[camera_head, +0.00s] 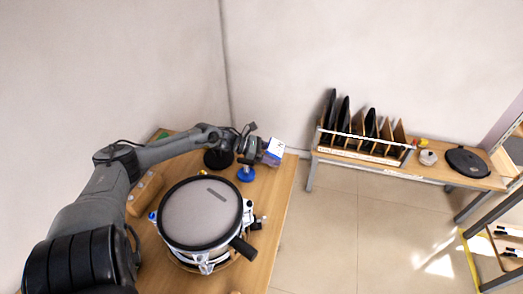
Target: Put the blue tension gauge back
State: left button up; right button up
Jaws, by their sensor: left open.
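A small blue round object, which looks like the blue tension gauge (246,174), sits on the wooden table (266,235) behind the drum. My left arm reaches in from the left over the table's back part. My left gripper (262,151) is open, above and slightly right of the blue object. A white and blue box-like item (275,148) shows right at the gripper's end; I cannot tell whether it is between the fingers or behind them. My right gripper is not in view.
A drum with a grey mesh head (200,212) fills the table's middle. A black round item (218,159) is left of the blue object, a tan roll (145,193) at the left. A bench at the right holds a rack (362,152) and a black disc (467,162).

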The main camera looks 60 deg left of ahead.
pick_arm(q)
jog(key=shift+p+v, duration=1.65)
jog(key=shift+v, duration=1.5)
jog(key=shift+s+a, duration=0.1)
jog(key=shift+s, duration=0.05)
